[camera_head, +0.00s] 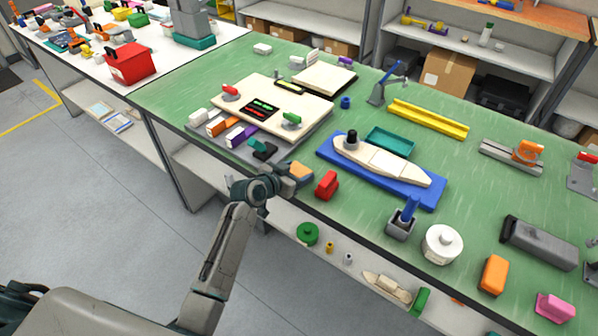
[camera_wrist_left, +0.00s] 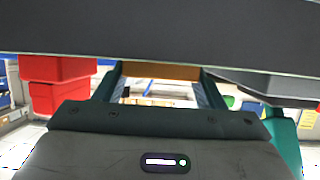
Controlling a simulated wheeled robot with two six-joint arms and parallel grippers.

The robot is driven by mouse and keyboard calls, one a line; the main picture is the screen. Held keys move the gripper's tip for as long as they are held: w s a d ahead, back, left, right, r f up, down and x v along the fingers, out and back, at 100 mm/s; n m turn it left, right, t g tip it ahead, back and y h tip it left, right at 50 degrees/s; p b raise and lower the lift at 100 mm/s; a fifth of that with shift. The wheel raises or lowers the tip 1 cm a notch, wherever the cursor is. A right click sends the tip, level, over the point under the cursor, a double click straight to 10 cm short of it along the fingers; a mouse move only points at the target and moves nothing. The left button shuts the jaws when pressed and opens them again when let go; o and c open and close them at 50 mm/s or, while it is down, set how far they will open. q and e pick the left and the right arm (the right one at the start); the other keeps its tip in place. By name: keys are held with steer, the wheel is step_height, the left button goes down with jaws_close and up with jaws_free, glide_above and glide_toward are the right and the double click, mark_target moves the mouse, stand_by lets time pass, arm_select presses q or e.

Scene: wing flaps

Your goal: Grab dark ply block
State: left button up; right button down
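The dark ply block, a small orange-brown block (camera_head: 301,171), lies at the near edge of the green table, left of a red block. My left gripper (camera_head: 291,177) is at the table edge, right at the block, and covers part of it. In the left wrist view the block shows as a brown strip (camera_wrist_left: 160,70) spanning the gap between the ends of my two spread fingers (camera_wrist_left: 160,84). I see no clear grip on it; a dark band hides its other side. My right gripper is not in view.
The red block (camera_head: 327,185) stands close on the right, and a dark teal piece (camera_head: 262,150) close on the left. A blue tray (camera_head: 413,194) with a ship model lies behind. A cream board (camera_head: 300,105) lies further back left.

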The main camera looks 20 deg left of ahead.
arm_select(q)
steer(key=shift+c, duration=1)
steer(key=shift+r, duration=0.1)
